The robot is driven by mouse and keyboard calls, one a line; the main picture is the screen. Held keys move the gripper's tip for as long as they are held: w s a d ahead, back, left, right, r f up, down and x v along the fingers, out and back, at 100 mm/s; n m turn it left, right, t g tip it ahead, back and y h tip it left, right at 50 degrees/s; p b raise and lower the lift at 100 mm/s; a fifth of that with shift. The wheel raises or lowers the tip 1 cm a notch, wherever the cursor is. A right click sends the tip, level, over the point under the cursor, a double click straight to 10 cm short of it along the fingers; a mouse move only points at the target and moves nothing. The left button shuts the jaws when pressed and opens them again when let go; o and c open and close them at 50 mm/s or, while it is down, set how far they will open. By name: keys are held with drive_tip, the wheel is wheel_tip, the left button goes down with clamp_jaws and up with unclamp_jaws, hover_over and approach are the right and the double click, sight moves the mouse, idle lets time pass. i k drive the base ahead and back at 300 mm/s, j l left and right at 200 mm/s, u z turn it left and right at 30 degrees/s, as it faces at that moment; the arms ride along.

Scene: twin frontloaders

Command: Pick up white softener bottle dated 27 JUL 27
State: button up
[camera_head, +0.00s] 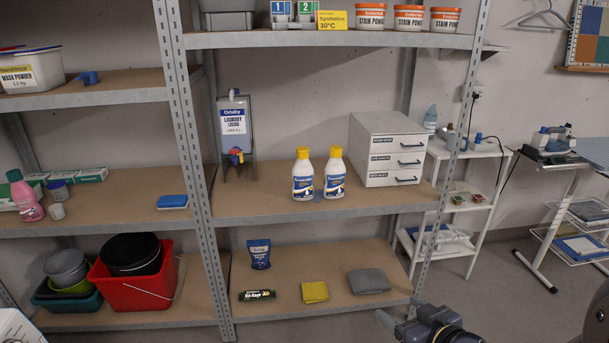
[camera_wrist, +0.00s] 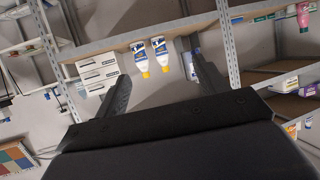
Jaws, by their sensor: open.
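Two white bottles with yellow caps and blue-and-yellow labels stand upright side by side on the middle shelf: the left white bottle (camera_head: 303,175) and the right white bottle (camera_head: 335,174). Their dates are too small to read. In the wrist view, which looks upside down, the same two bottles appear at the top, one (camera_wrist: 140,57) and the other (camera_wrist: 160,51). My gripper (camera_wrist: 150,85) is open and empty, well away from the bottles, which show beyond and between its fingers. In the head view a dark part of my arm shows at the bottom right.
A metal shelf post (camera_head: 192,150) stands further left. The shelf board (camera_head: 260,205) is bare in front of the bottles.

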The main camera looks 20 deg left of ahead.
sight(303, 170)
drive_tip(key=i+j, duration=0.25)
drive_tip(key=i+j+z, duration=0.15)
drive_tip(key=i+j, duration=0.15)
drive_tip(key=j, duration=0.2)
drive_tip(key=i+j, duration=0.25)
drive_tip(key=j, duration=0.15)
drive_tip(key=i+j+z, duration=0.1)
drive_tip(key=i+j, duration=0.4)
drive_tip(key=j, duration=0.3)
drive_tip(key=i+j+z, duration=0.15)
drive_tip(key=j, duration=0.25)
drive_tip(key=i, duration=0.1)
